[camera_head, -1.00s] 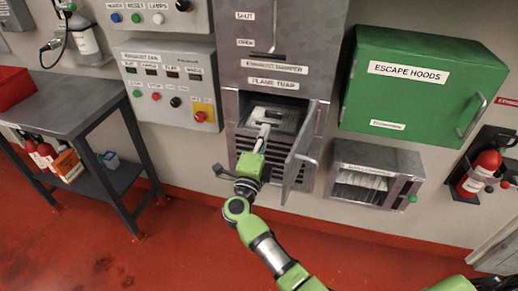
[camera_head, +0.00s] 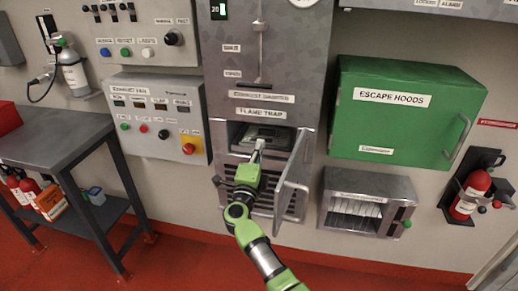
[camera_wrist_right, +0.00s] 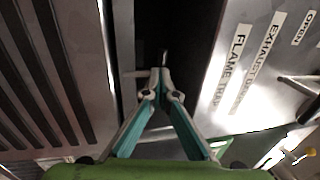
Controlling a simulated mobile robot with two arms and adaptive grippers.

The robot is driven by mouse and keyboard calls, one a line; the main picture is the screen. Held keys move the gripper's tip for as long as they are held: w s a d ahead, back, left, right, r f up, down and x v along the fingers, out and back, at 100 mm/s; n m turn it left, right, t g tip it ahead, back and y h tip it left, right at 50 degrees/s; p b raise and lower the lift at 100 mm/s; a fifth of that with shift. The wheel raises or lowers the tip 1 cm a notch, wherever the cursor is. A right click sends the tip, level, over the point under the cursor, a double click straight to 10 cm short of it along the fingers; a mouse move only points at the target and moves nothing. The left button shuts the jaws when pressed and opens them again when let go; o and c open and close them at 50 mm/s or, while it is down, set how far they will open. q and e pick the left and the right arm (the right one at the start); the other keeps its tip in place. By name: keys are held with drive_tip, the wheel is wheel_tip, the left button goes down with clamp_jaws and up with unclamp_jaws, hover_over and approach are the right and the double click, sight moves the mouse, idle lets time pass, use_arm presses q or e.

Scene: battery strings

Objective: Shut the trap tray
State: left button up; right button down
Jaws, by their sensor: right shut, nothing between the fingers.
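The flame trap compartment is an opening in the grey metal cabinet, below the label "FLAME TRAP" (camera_head: 259,113). Its hinged door (camera_head: 291,185) stands open to the right. The grey trap tray (camera_head: 268,134) is in the opening, its top with a dark patch visible. My right gripper (camera_head: 259,145) is at the tray's front, fingers together and empty; whether it touches the tray I cannot tell. In the right wrist view my right gripper (camera_wrist_right: 162,72) points into the dark gap, with the label "FLAME TRAP" (camera_wrist_right: 236,70) at the right. The left gripper is not in view.
A green "ESCAPE HOODS" cabinet (camera_head: 405,115) is on the wall to the right, with a small grey box (camera_head: 366,201) under it. A control panel (camera_head: 155,118) is at the left. A dark table (camera_head: 60,137) stands at the far left.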

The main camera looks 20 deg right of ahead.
drive_tip(key=shift+d+r, duration=0.1)
drive_tip(key=shift+r, duration=0.15)
